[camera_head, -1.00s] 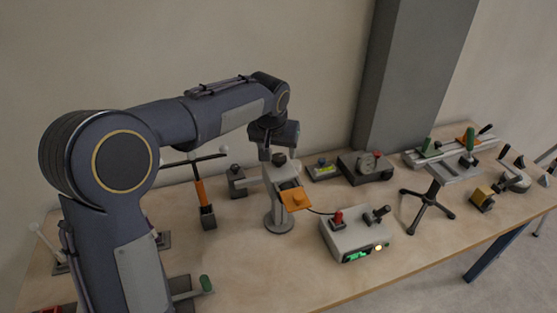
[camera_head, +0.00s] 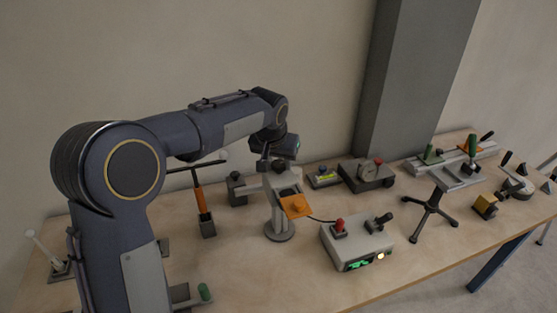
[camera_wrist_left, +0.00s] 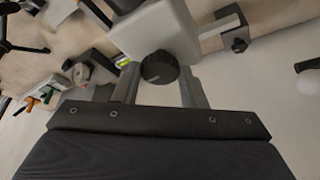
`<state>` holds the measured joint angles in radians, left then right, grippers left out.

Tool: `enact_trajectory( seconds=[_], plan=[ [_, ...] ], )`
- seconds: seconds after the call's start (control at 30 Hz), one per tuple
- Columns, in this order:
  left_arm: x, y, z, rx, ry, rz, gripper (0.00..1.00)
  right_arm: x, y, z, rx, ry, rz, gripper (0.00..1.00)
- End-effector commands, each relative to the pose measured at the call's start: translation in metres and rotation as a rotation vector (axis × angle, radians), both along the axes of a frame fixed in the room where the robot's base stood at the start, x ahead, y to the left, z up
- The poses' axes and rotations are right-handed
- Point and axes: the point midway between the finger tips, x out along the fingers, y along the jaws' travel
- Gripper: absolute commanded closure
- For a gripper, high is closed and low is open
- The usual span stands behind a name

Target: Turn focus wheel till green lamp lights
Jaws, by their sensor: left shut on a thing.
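The focus wheel is a black ribbed knob (camera_wrist_left: 159,67) on the grey stand (camera_wrist_left: 150,30) in the left wrist view. My left gripper (camera_wrist_left: 160,84) has one finger on each side of the knob and is shut on it. In the head view the gripper (camera_head: 270,160) is at the upper part of the stand (camera_head: 279,212), partly hidden by my wrist. An orange plate (camera_head: 296,206) sticks out of the stand. A grey box (camera_head: 345,240) carries a green display (camera_head: 358,264) and a round lamp (camera_head: 380,256) that looks pale yellow-white. My right gripper is out of view.
A cable runs from the stand to the box, which has a red knob (camera_head: 339,226) and a black lever (camera_head: 381,219). An orange-handled lever (camera_head: 201,199) stands left of the stand. A black tripod (camera_head: 432,208) and several fixtures stand to the right.

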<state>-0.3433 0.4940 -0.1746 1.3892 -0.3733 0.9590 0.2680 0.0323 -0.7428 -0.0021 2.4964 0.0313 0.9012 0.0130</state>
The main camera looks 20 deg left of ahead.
Motion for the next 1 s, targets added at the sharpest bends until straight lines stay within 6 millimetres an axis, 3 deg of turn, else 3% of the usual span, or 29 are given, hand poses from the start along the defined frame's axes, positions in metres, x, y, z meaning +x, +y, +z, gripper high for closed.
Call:
enact_trajectory(
  seconds=[0.4, 0.77, 0.8, 0.93, 1.0],
  plan=[
    [0.001, 0.004, 0.001, -0.002, 0.0, -0.381, 0.85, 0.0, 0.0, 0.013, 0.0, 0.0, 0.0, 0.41],
    [0.001, 0.004, 0.0, 0.0, 0.0, -0.407, 0.85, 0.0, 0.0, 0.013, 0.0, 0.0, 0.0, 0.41],
    [0.001, 0.004, 0.0, 0.0, 0.0, -0.407, 0.57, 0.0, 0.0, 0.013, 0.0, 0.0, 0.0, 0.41],
    [0.001, 0.003, 0.0, 0.0, 0.0, -0.406, 0.41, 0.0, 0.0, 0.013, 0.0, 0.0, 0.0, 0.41],
    [0.001, 0.003, 0.0, -0.001, 0.0, -0.406, 0.41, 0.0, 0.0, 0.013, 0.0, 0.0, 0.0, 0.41]
  ],
)
